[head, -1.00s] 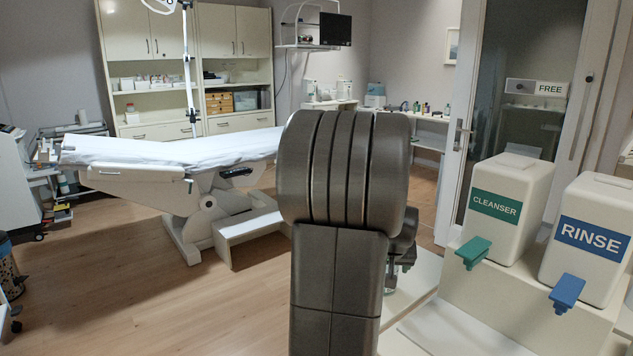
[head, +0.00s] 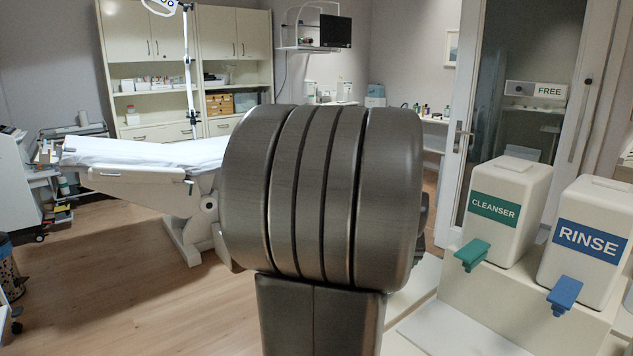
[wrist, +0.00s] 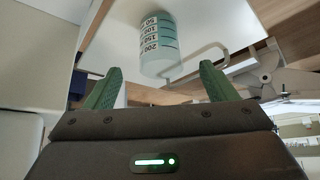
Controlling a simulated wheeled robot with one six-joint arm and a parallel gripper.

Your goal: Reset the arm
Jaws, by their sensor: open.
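In the wrist view my gripper (wrist: 160,84) is open, with its two green fingers wide apart and nothing between them. A clear measuring cup (wrist: 160,42) with pale teal bands and printed numbers stands on a white surface beyond the fingertips, apart from them. A pale loop, perhaps its handle, shows beside it. In the head view my arm fills the middle and hides my gripper and the cup.
Cleanser (head: 507,212) and rinse (head: 589,241) dispensers, with green and blue levers, stand on a white stepped unit at the right. The couch (head: 140,158) is at the left, with clear wooden floor (head: 130,280) before it. A glass door (head: 520,110) stands behind the dispensers.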

